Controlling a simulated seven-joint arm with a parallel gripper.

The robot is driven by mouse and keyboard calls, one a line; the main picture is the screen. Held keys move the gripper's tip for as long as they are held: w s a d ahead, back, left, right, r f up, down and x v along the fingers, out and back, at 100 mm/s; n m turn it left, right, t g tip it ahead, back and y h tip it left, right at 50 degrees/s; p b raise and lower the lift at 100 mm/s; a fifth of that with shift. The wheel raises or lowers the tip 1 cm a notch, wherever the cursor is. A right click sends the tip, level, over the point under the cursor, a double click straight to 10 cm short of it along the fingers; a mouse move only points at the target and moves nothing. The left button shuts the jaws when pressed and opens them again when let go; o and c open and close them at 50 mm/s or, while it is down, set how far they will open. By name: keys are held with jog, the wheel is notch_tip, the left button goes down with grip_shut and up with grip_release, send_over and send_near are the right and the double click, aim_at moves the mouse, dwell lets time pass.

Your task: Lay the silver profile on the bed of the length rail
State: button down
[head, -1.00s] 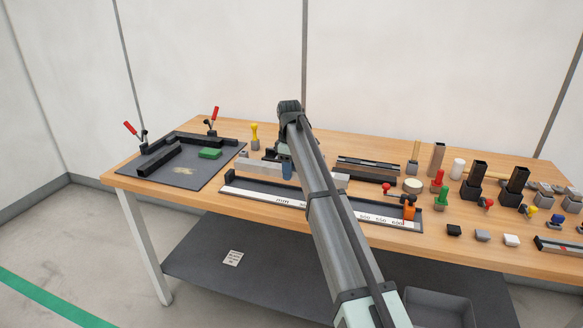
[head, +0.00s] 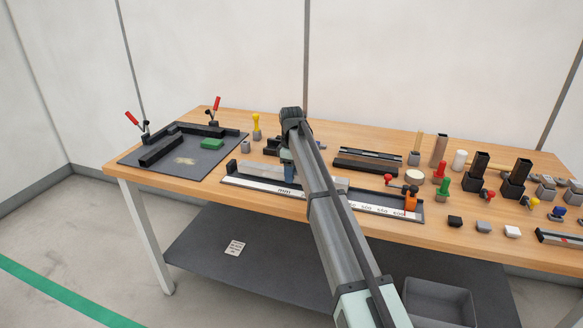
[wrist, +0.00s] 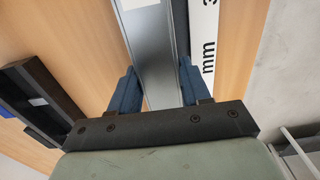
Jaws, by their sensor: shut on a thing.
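The silver profile (head: 258,171) is a long grey bar in my gripper, reaching out to both sides of it in the head view. My gripper (wrist: 160,85) is shut on it; the blue fingers stand on both sides of the profile (wrist: 150,50) in the wrist view. The length rail (head: 265,187) is a long dark rail with a white millimetre scale along its front. The profile lies along the rail, just behind the scale and parallel to it. I cannot tell whether it touches the bed. My arm hides the rail's middle.
A dark end block (head: 231,167) stands at the rail's left end, an orange stop (head: 410,202) near its right. A black fixture (head: 368,160) lies behind the rail. A dark plate with clamps (head: 185,160) is at left; several small parts crowd the right.

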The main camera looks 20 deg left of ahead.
jog(key=shift+f, duration=0.35)
dwell(0.3)
jog(key=shift+c, duration=2.2)
grip_release()
jog(key=shift+f, duration=0.1)
